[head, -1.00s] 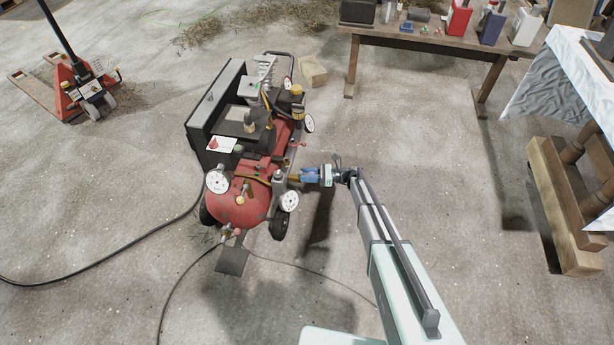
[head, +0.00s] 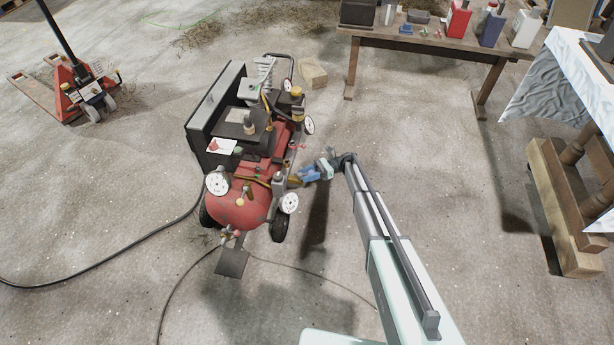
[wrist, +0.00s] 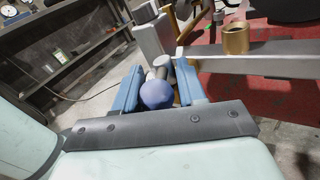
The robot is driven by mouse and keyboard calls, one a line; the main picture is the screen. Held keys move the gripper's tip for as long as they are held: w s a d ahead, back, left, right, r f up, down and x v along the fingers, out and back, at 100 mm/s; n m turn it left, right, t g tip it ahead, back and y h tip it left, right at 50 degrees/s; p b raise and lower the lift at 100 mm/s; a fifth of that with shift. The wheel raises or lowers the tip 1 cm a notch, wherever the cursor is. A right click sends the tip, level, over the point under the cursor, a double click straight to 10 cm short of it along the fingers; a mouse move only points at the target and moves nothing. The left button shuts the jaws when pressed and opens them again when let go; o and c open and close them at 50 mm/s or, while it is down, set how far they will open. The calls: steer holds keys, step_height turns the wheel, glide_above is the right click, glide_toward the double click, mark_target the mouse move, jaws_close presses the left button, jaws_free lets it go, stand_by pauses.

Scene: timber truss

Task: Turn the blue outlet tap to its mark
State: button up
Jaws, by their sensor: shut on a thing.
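The blue outlet tap's round blue knob (wrist: 157,94) shows in the wrist view between the two blue fingers of my gripper (wrist: 160,76). My gripper is shut on the tap handle. In the head view my gripper (head: 303,177) is at the right side of the red compressor (head: 236,210), and its fingers largely hide the tap. A white dial disc (head: 289,203) sits just below the fingers. I cannot tell where the tap stands against its mark.
Other white dial discs sit on the compressor's left (head: 217,184) and far right (head: 309,125). A hose (head: 130,272) lies on the floor. A wooden table (head: 430,42) with containers stands behind, and a cloth-covered trestle (head: 560,85) at right. Floor between is clear.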

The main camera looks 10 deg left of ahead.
steer(key=shift+s+d+n+g+h, duration=0.2)
steer(key=shift+n+g+h, duration=0.3)
steer(key=shift+g+h, duration=0.3)
steer(key=shift+s, duration=0.1)
steer(key=o, duration=0.7)
steer(key=shift+o, duration=1.1)
steer(key=shift+w+a, duration=0.1)
steer(key=shift+w, duration=0.1)
